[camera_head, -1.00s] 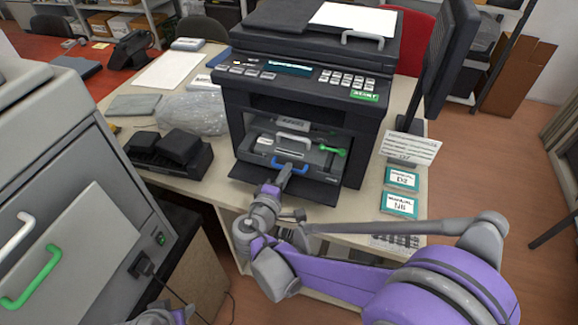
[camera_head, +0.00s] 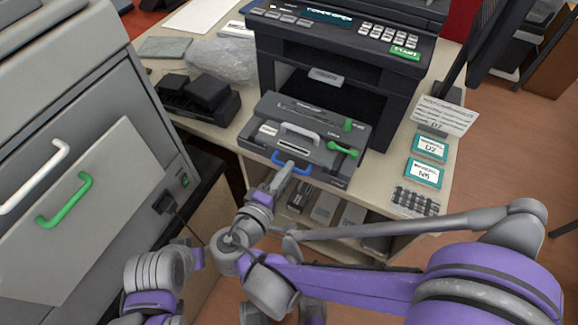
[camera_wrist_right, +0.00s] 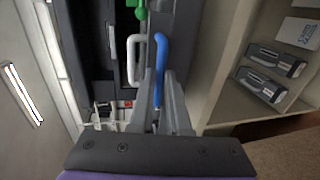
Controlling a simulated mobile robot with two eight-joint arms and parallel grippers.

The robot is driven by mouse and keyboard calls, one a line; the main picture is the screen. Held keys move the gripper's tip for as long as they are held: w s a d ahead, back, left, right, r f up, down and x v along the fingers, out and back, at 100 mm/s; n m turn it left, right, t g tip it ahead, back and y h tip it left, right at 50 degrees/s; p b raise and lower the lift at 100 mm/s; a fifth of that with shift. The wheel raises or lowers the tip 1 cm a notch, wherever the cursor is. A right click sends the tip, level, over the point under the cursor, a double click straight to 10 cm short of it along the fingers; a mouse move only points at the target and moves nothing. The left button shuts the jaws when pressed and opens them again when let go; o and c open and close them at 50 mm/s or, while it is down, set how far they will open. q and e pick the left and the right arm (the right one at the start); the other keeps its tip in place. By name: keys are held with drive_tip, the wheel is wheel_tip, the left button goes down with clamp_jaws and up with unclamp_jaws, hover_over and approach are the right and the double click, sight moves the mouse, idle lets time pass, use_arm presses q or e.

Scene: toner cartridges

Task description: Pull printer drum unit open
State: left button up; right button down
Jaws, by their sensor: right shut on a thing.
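The black printer (camera_head: 350,50) stands on the desk with its front open. Its grey drum unit (camera_head: 305,145) sticks far out of the opening, with a white handle on top, a green lever (camera_head: 343,149) and a blue handle (camera_head: 291,161) at its front edge. My right gripper (camera_head: 285,172) is shut on the blue handle. In the right wrist view the blue handle (camera_wrist_right: 160,60) runs between the two fingers, with the white handle (camera_wrist_right: 133,60) beside it. At the lower left of the head view part of my left arm shows; its fingers are not visible.
A large grey cabinet (camera_head: 80,150) with white and green handles stands close on the left. Black blocks (camera_head: 197,98) and a plastic bag (camera_head: 222,57) lie left of the printer. Labelled boxes (camera_head: 425,172) lie on the right. Open shelves (camera_head: 325,205) with cartridges lie below the desk top.

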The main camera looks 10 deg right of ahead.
drive_tip(key=c, duration=0.9)
unclamp_jaws()
drive_tip(key=p+v, duration=0.1)
drive_tip(key=v, duration=0.9)
drive_tip(key=shift+s+a+r, duration=0.15)
drive_tip(key=shift+s+a, duration=0.05)
drive_tip(key=shift+s, duration=0.1)
